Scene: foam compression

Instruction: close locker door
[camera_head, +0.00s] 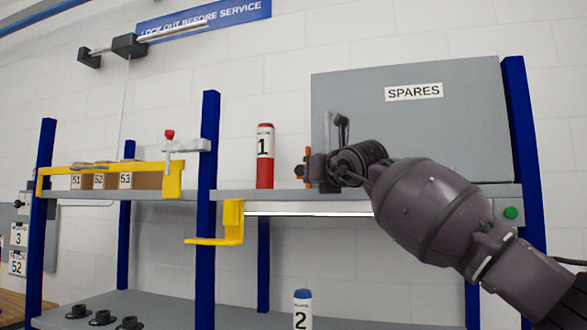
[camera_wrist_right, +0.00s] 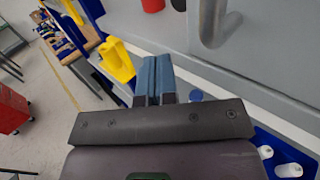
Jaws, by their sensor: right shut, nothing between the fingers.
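The grey locker (camera_head: 430,130) with a "SPARES" label stands on the upper shelf at the right of the head view. Its door front looks flat and flush, but I cannot tell whether a small gap remains. A bar handle (camera_wrist_right: 213,22) is on the door near its left edge. My right gripper (camera_head: 308,170) is at the door's lower left, beside the handle. In the right wrist view its blue fingertips (camera_wrist_right: 154,78) are together and empty, apart from the handle. My forearm hides the door's lower right part. My left gripper is in neither view.
A red canister marked 1 (camera_head: 265,157) stands on the shelf left of the locker. A yellow bracket (camera_head: 232,222) juts below the shelf edge. Blue posts (camera_head: 208,200) frame the rack. A canister marked 2 (camera_head: 302,312) stands on the lower shelf.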

